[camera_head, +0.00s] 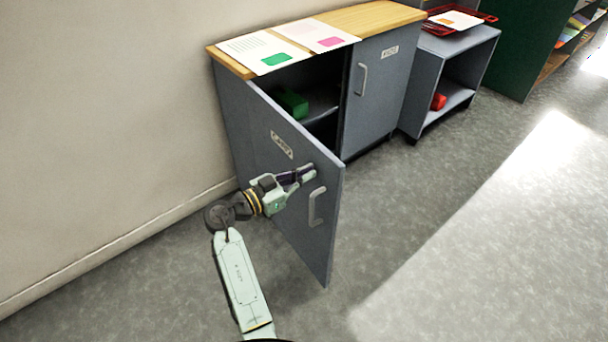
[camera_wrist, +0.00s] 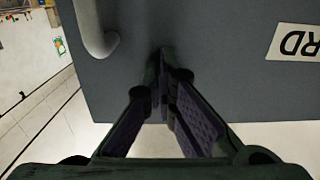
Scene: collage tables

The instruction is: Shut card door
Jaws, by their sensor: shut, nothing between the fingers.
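The card door (camera_head: 262,145) is the left grey door of the cabinet and stands wide open, swung out toward me. It has a white label and a grey handle (camera_head: 317,206) near its free edge. My gripper (camera_head: 314,172) is shut and empty, at the door's outer face, between the label and the handle. In the wrist view the fingertips (camera_wrist: 163,62) point at the grey door face (camera_wrist: 215,75), with the handle (camera_wrist: 95,30) to the left and the label (camera_wrist: 295,42) to the right. I cannot tell whether the tips touch the door.
The cabinet's right door (camera_head: 378,90) is closed. A green object (camera_head: 291,103) lies inside the open compartment. Papers (camera_head: 262,50) lie on the wooden top. A low grey shelf unit (camera_head: 455,60) with a red object stands to the right. The floor (camera_head: 440,200) right of the door is clear.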

